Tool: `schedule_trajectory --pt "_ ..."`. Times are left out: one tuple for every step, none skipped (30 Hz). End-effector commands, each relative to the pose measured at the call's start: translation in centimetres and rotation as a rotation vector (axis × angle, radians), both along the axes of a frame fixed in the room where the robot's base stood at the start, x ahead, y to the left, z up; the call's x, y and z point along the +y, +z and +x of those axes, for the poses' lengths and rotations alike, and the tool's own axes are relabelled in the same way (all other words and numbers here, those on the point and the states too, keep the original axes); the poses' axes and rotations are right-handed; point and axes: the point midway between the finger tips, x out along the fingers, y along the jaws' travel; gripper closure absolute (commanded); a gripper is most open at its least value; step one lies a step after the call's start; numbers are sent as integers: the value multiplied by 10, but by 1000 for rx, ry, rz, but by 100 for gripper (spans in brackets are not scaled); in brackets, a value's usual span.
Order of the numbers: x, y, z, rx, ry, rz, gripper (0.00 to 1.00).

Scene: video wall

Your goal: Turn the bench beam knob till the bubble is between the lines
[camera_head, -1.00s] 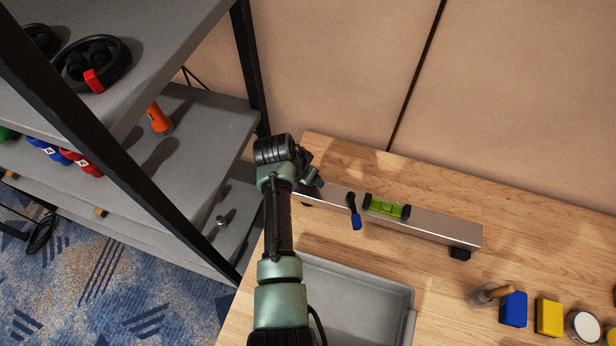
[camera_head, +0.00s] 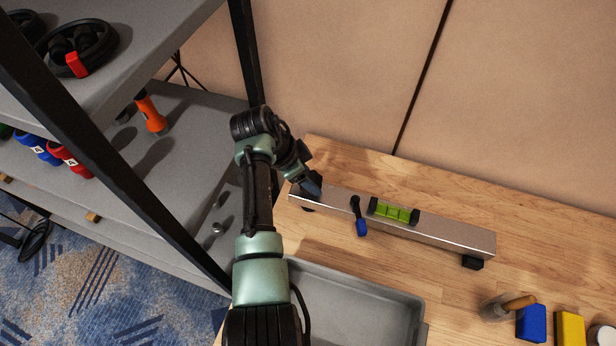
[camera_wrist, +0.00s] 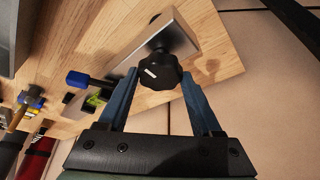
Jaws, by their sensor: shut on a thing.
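The metal bench beam (camera_head: 440,232) lies on the wooden bench, with a green level vial (camera_head: 395,212) on top. The bubble is too small to make out against the lines. A blue-tipped lever (camera_head: 361,226) stands beside the vial. My gripper (camera_head: 313,187) is at the beam's left end, where it hides the knob in the head view. In the wrist view, the black lobed knob (camera_wrist: 158,72) with a white mark sits at the beam's end. My gripper's blue fingers (camera_wrist: 160,76) are on either side of it, shut on it.
A grey tray (camera_head: 350,275) stands in front of the beam. A wooden-handled tool (camera_head: 510,305), a blue block (camera_head: 531,323) and a yellow block (camera_head: 569,328) are at the right. A grey shelf rack (camera_head: 205,120) with a dark post stands close at left.

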Motion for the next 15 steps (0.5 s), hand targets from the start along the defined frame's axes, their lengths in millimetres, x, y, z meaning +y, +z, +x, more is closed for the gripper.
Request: schedule_trajectory --pt "2 -8 -5 19 -1 7 89" --pt "2 -8 -5 19 -2 7 89" --pt "2 -8 -5 19 -2 7 89" --pt "2 -8 -5 19 -2 7 89" --pt "2 -8 -6 19 -2 7 89" --pt "2 -8 -6 19 -2 7 89" --pt "2 -8 -6 20 -2 6 89" --pt "2 -8 -6 20 -2 6 89" --pt "2 -8 -6 20 -1 6 89" --pt "2 -8 -6 20 -1 6 89" --pt "2 -8 -6 20 -1 6 89" --pt "2 -8 -6 20 -1 5 27" --pt "2 -7 -5 19 -1 5 21" --pt "1 -7 -5 17 -2 5 16" --pt "1 -6 -4 16 -2 5 9"
